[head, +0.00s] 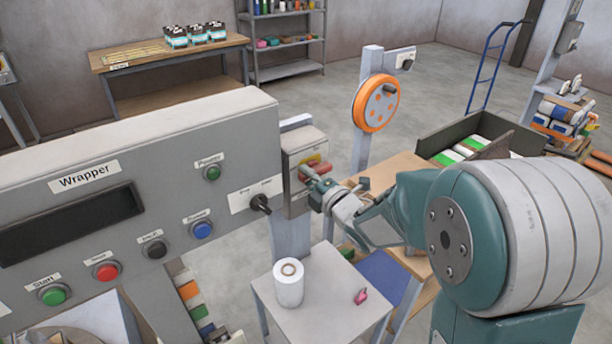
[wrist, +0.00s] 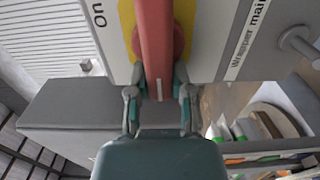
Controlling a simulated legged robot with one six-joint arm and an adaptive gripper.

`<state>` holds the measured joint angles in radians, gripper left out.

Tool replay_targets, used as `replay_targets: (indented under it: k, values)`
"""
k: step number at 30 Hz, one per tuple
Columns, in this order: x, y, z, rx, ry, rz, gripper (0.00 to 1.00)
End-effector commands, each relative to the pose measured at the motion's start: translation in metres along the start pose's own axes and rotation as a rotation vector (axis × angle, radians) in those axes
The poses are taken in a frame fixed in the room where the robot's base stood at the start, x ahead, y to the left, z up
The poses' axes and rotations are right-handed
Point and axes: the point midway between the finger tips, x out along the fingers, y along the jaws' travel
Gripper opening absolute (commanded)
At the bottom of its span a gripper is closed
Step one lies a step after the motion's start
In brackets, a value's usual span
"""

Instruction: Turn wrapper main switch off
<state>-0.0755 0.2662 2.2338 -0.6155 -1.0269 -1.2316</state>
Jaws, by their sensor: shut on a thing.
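The wrapper main switch is a grey box (head: 303,150) on a post to the right of the wrapper panel. It has a yellow plate (wrist: 186,28) and a red handle (wrist: 155,40). The red handle (head: 318,168) also shows in the head view. My gripper (wrist: 157,92) is shut on the handle's near end, with one finger on each side. In the head view my gripper (head: 318,188) is right at the box front. An "On" label and a "Wrapper main" label, cut off by the picture edge, flank the plate in the wrist view.
The wrapper panel (head: 130,190) with buttons and a black selector knob (head: 260,203) is just left. Below stands a small table (head: 325,305) with a white roll (head: 289,283). An orange handwheel (head: 377,103) stands behind. A dark open tray (head: 490,140) is at right.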

Motion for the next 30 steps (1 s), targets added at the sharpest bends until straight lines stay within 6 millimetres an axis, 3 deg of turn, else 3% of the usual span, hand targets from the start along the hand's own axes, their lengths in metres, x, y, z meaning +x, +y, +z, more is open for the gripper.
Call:
replay_targets:
  k: [1, 10, 11, 12, 13, 24, 30]
  values:
    - [-0.002, -0.007, -0.001, 0.002, -0.001, -0.018, 0.0]
    - [-0.002, -0.007, -0.001, 0.001, 0.0, -0.018, 0.0]
    - [-0.002, -0.007, -0.001, 0.001, 0.0, -0.018, 0.37]
    - [-0.002, -0.007, -0.001, 0.001, 0.0, -0.018, 0.54]
    - [-0.002, -0.007, -0.001, 0.001, 0.0, -0.017, 0.63]
    - [-0.002, -0.003, -0.001, -0.001, 0.0, -0.007, 0.63]
    - [-0.028, -0.002, 0.0, -0.001, -0.003, -0.007, 0.63]
